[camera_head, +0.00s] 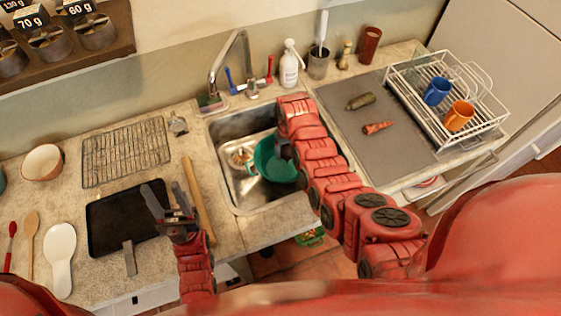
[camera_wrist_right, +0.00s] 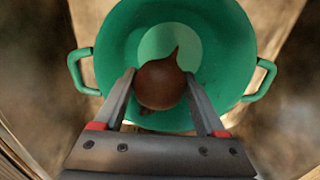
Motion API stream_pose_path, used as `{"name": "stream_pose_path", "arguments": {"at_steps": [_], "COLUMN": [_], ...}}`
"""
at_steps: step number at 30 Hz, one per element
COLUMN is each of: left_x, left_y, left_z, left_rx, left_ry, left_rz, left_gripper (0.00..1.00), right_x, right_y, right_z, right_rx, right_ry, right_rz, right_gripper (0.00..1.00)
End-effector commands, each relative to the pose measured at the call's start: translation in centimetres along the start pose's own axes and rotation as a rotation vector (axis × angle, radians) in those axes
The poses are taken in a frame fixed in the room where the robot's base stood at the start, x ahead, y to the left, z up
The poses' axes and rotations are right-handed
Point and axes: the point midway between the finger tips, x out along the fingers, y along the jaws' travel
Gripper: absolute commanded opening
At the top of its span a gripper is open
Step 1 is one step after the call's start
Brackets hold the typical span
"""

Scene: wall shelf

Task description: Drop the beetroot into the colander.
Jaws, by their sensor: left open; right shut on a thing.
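The green colander (camera_head: 270,167) sits in the sink in the head view, partly hidden by my right arm. In the right wrist view the colander (camera_wrist_right: 110,55) is below my right gripper, with a handle on each side. My right gripper (camera_wrist_right: 160,86) is shut on the round brown-red beetroot (camera_wrist_right: 160,84). The beetroot is over the colander's opening; its exact height cannot be told. In the head view my right gripper (camera_head: 283,150) is over the sink and the beetroot is hidden. My left gripper (camera_head: 168,200) is open and empty above the black tray's right side.
The sink (camera_head: 236,198) has a tap (camera_head: 232,60) behind it. A rolling pin (camera_head: 198,200) lies left of the sink, beside the black tray (camera_head: 110,225). A grey mat (camera_head: 375,150) with a green and an orange vegetable and a dish rack (camera_head: 440,140) with mugs are at right.

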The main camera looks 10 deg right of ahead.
Motion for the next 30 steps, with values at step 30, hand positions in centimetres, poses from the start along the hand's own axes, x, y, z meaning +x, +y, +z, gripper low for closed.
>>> {"name": "stream_pose_path", "arguments": {"at_steps": [30], "left_x": [-1.4], "left_y": [0.1], "left_z": [0.2], "left_rx": [0.0], "left_ry": [-0.001], "left_rz": [0.0], "left_gripper": [0.5], "right_x": [-7.8], "right_y": [0.0], "right_z": [-0.1], "right_rx": [0.0], "right_ry": [0.006], "right_rz": [0.0], "right_gripper": [1.0]}}
